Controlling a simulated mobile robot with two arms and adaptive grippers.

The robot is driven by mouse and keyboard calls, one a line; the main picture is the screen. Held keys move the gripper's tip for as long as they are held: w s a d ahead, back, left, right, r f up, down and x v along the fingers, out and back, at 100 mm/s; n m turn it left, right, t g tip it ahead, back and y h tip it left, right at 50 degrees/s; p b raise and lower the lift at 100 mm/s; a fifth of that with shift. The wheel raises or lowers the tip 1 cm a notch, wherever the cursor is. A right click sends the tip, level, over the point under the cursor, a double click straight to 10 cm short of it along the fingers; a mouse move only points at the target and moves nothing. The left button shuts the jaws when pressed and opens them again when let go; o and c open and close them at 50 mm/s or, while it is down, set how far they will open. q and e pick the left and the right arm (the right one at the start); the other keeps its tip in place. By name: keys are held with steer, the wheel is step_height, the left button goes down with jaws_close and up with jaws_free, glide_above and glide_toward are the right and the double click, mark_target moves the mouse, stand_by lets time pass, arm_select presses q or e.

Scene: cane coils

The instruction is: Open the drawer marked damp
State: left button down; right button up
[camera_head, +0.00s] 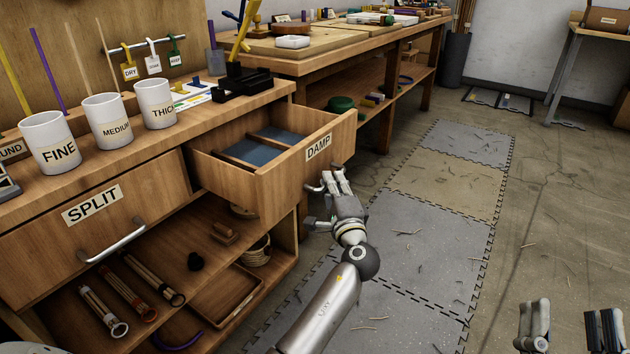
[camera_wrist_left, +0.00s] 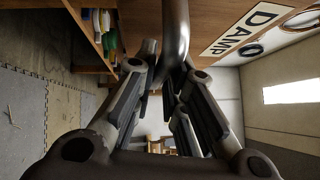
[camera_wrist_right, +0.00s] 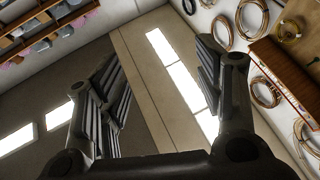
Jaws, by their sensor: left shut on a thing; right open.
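The drawer marked DAMP (camera_head: 283,197) is pulled well out of the workbench, and its inside with blue-grey compartments (camera_head: 265,145) shows. Its DAMP label (camera_head: 318,146) is on the front and shows in the left wrist view (camera_wrist_left: 243,28). My left gripper (camera_head: 330,182) is at the drawer front, shut on the metal handle (camera_wrist_left: 175,45). The fingers hide much of the handle in the head view. My right gripper (camera_head: 568,328) is open and empty at the lower right, away from the bench; its spread fingers show in the right wrist view (camera_wrist_right: 158,65).
A shut drawer marked SPLIT (camera_head: 60,240) is to the left. White cups marked FINE (camera_head: 48,143), MEDIUM (camera_head: 106,122) and THICK (camera_head: 155,104) stand on the bench top. An open shelf with tools is below. The matted floor (camera_head: 420,235) to the right is mostly clear, with scattered strips.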

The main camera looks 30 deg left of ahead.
arm_select(q)
steer(key=shift+s+d+f, duration=0.1)
steer(key=shift+s+d, duration=0.05)
steer(key=shift+d, duration=1.15)
arm_select(e)
steer(key=shift+s+r+t, duration=0.65)
steer(key=shift+r+t, duration=0.15)
steer(key=shift+r, duration=0.1)
arm_select(q)
steer(key=c, duration=1.5)
jaws_free()
steer(key=v, duration=1.2)
